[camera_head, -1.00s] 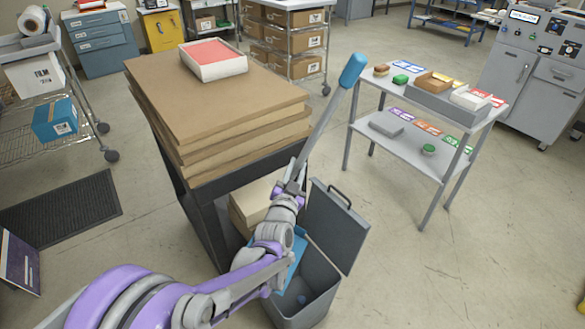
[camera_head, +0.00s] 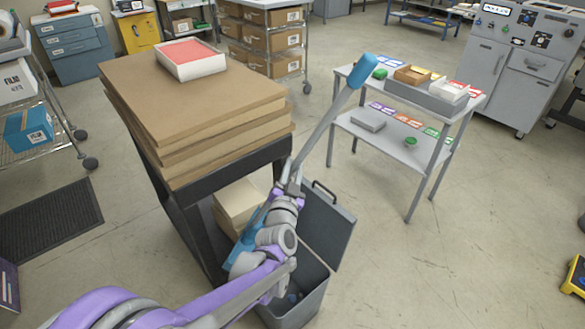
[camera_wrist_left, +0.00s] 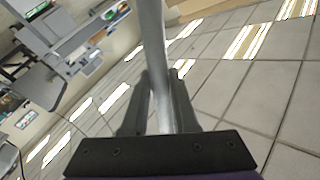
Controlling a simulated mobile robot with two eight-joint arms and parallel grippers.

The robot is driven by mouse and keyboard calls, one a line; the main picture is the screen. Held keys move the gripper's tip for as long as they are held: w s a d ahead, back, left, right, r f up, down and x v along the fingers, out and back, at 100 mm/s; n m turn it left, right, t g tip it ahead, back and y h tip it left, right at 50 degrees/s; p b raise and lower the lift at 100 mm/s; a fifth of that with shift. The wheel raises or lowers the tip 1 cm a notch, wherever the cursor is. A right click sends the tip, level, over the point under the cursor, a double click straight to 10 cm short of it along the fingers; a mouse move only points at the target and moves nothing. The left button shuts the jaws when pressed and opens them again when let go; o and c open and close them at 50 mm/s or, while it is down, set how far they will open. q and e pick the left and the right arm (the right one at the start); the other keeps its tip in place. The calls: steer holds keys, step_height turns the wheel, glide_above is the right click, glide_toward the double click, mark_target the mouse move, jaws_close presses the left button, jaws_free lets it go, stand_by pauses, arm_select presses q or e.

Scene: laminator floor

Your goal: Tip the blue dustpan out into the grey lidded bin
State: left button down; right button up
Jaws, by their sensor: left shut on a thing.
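My left gripper (camera_head: 291,178) is shut on the long grey handle of the blue dustpan; the handle also runs between the fingers in the left wrist view (camera_wrist_left: 160,105). The handle slants up to the right to its blue grip (camera_head: 362,70). The dustpan's blue pan (camera_head: 243,247) shows at the left of my wrist, partly hidden by my arm, near the bin's left side. The grey lidded bin (camera_head: 316,296) stands on the floor below my arm, its lid (camera_head: 327,224) swung open. Small dark bluish bits lie inside it. My right gripper is out of view.
A dark cart stacked with brown boards (camera_head: 200,100) and a white tray (camera_head: 190,59) stands close at the left of the bin. A grey two-level table (camera_head: 396,145) stands at the back right.

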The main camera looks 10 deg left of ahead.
arm_select(q)
steer(key=shift+a, duration=0.1)
steer(key=w+a+n+p, duration=0.1)
steer(key=a+n+p, duration=0.1)
steer(key=a, duration=0.9)
steer(key=shift+w+r+p, duration=0.25)
steer(key=shift+r+p, duration=0.05)
steer(key=shift+r, duration=0.15)
steer(key=w+a+f+n+b, duration=0.1)
steer(key=a+b, duration=0.4)
steer(key=a, duration=0.5)
steer(key=shift+w+a+f+n+g+b, duration=0.15)
steer(key=shift+w+a+n+g+b, duration=0.2)
steer(key=shift+n, duration=0.45)
steer(key=shift+s, duration=0.1)
